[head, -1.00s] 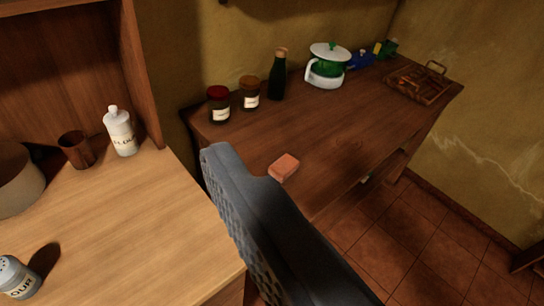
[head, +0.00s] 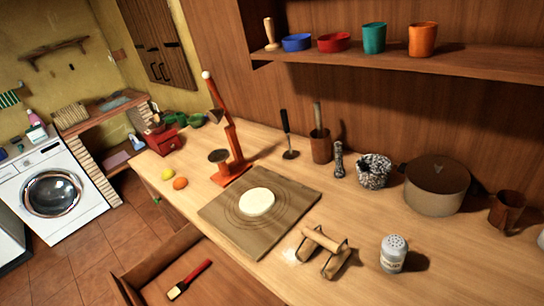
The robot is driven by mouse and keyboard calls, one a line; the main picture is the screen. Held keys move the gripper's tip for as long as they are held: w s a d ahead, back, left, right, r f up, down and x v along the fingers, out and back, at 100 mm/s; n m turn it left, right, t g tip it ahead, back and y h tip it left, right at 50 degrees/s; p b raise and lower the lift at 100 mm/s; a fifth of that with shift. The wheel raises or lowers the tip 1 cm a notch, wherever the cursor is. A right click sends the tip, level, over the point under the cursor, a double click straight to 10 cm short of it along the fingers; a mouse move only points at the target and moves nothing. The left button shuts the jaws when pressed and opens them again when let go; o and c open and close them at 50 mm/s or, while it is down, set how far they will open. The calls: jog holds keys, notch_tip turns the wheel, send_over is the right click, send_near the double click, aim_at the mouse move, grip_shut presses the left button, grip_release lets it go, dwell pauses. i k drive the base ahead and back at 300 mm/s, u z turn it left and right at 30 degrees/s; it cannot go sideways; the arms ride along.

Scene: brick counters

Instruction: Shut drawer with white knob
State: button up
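An open wooden drawer (head: 147,276) juts out below the counter at the bottom left of the head view. A brush with a red handle (head: 192,277) lies inside it. The drawer's front is partly cut off by the bottom edge, and no white knob can be made out on it. My gripper is not in view.
Above the drawer, the light wooden counter (head: 285,194) bears a board with dough (head: 230,226), an orange press (head: 232,150), a shaker (head: 393,253) and a pot (head: 436,184). A washing machine (head: 52,194) stands far left. Tiled floor (head: 75,250) is free left of the drawer.

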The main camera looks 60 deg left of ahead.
aim_at(224, 282)
jog(key=u, duration=2.1)
jog(key=k, duration=1.05)
jog(key=u, duration=0.4)
jog(key=i, duration=1)
jog(key=z, duration=0.05)
